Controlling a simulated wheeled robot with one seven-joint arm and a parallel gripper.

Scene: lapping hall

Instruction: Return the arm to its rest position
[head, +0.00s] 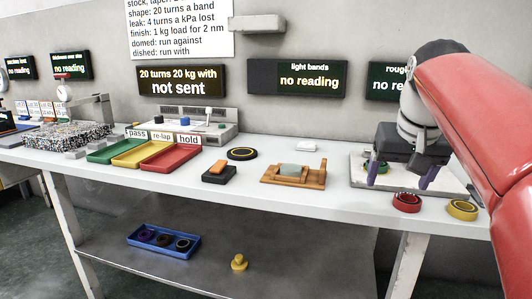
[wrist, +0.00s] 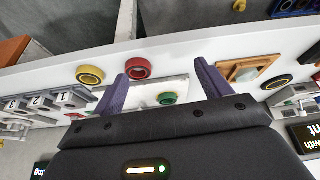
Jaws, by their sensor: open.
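My arm, with a red sleeve-like link, reaches in from the right of the head view. My gripper (head: 400,178) points down over a pale plate (head: 358,181) at the right of the bench. Its two purple fingers are apart, and in the wrist view my gripper (wrist: 162,80) is open with nothing between the fingertips. A green ring (wrist: 168,98) lies on the plate beyond the fingers; in the head view it is partly hidden behind the gripper. I cannot tell the exact height of the fingertips above the plate.
A red ring (head: 407,202) and a yellow ring (head: 462,209) lie near the bench's front edge, close to my gripper. A wooden holder (head: 268,178), a black-yellow ring (head: 242,154) and coloured trays (head: 165,157) stand leftward. A blue tray (head: 163,241) sits on the lower shelf.

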